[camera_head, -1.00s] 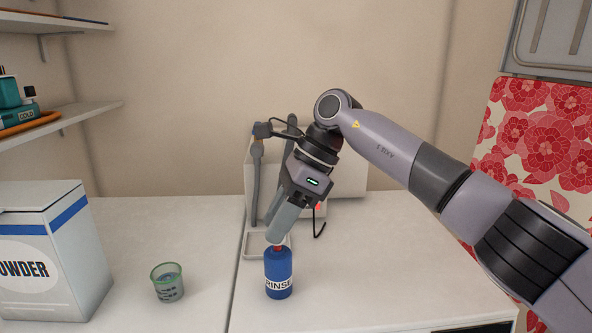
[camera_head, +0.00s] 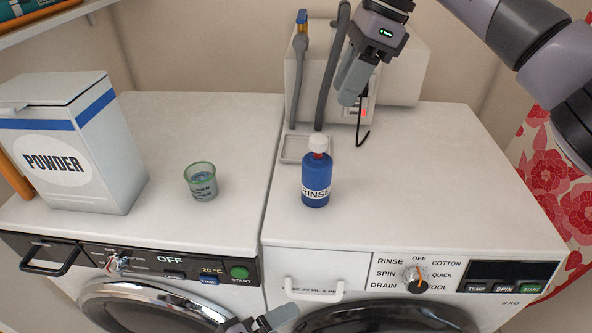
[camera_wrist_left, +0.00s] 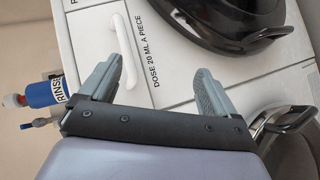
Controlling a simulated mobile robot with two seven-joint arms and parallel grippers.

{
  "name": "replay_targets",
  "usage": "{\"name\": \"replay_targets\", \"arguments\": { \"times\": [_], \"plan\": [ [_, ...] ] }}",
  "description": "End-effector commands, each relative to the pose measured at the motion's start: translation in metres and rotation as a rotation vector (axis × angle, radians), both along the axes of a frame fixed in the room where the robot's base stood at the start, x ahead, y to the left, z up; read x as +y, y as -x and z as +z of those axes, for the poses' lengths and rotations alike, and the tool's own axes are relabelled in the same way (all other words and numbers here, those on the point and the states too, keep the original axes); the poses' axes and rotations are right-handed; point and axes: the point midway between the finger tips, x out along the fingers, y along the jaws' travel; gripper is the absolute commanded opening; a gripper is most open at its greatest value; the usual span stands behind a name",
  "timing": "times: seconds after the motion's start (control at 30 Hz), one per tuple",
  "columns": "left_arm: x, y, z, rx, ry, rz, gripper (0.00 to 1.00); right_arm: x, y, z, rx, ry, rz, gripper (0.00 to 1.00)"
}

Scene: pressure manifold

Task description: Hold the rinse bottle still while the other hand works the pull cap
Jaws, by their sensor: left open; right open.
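The blue rinse bottle (camera_head: 316,188) stands upright on the right machine's top, label facing front. Its white cap (camera_head: 318,144) sits above a red band. My right gripper (camera_head: 349,92) is open, above and to the right of the cap, apart from it. My left gripper (camera_head: 264,325) shows only partly at the bottom edge, low in front of the machines. In the left wrist view, my left gripper (camera_wrist_left: 158,88) is open and empty, near the white drawer handle (camera_wrist_left: 125,50). The rinse bottle (camera_wrist_left: 42,93) lies beyond it at the left of that view, untouched.
A grey tray (camera_head: 290,157) and upright hoses (camera_head: 330,75) stand just behind the bottle. A green-rimmed cup (camera_head: 201,182) and a powder box (camera_head: 75,145) are on the left machine. The machine top right of the bottle is clear.

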Motion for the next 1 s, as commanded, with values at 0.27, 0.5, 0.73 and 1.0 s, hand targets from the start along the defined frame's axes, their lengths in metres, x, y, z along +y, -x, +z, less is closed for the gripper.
{"name": "replay_targets", "arguments": {
  "times": [0.27,0.5,0.73,1.0],
  "plan": [
    [-0.060,0.011,0.040,0.441,0.494,-0.031,0.91,0.000,0.000,0.000,0.000,-0.001,0.000,0.43],
    [-0.093,0.032,0.069,0.913,0.780,-0.063,0.91,0.000,0.000,0.000,0.000,-0.001,0.000,0.43],
    [-0.105,0.023,0.101,1.221,0.928,-0.037,0.91,0.000,0.000,0.000,0.000,-0.001,0.000,0.43],
    [-0.093,-0.086,0.183,0.956,1.071,0.053,0.91,0.000,0.000,0.000,0.000,-0.001,0.000,0.43]
  ]
}}
